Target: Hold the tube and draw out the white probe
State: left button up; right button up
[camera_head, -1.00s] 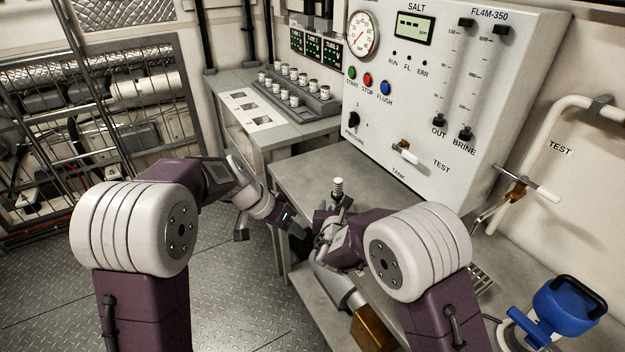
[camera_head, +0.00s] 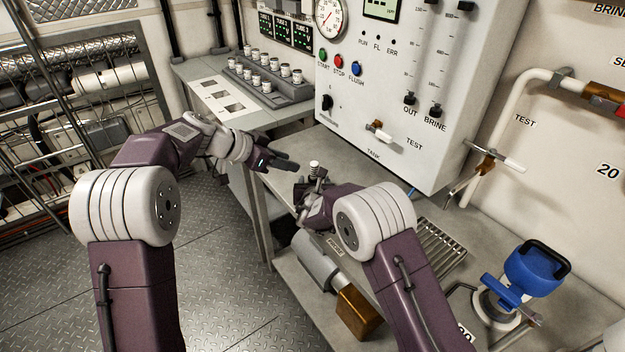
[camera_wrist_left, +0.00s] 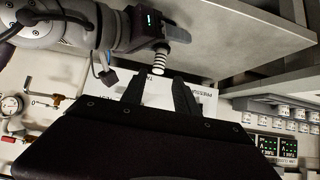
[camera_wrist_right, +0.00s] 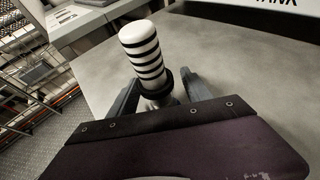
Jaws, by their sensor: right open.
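The white probe with black bands (camera_head: 314,167) stands upright near the front left edge of the grey bench. It shows large in the right wrist view (camera_wrist_right: 142,48), with a black collar below its bands. What lies under the collar, including any tube, is mostly hidden. My right gripper (camera_wrist_right: 163,92) is open, with one finger on each side just below the collar; I cannot tell whether they touch. My left gripper (camera_head: 292,165) is open and empty, pointing at the probe from the left. In the left wrist view the banded probe (camera_wrist_left: 178,63) is just beyond its fingers (camera_wrist_left: 160,88).
A white control panel (camera_head: 400,100) rises behind the bench. A tray of small jars (camera_head: 262,78) stands on a side counter at the back left. A metal rack (camera_head: 440,250) and a blue-handled device (camera_head: 535,272) are at the right. Bare bench lies behind the probe.

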jog(key=shift+w+f, duration=0.2)
jog(key=shift+w, duration=0.3)
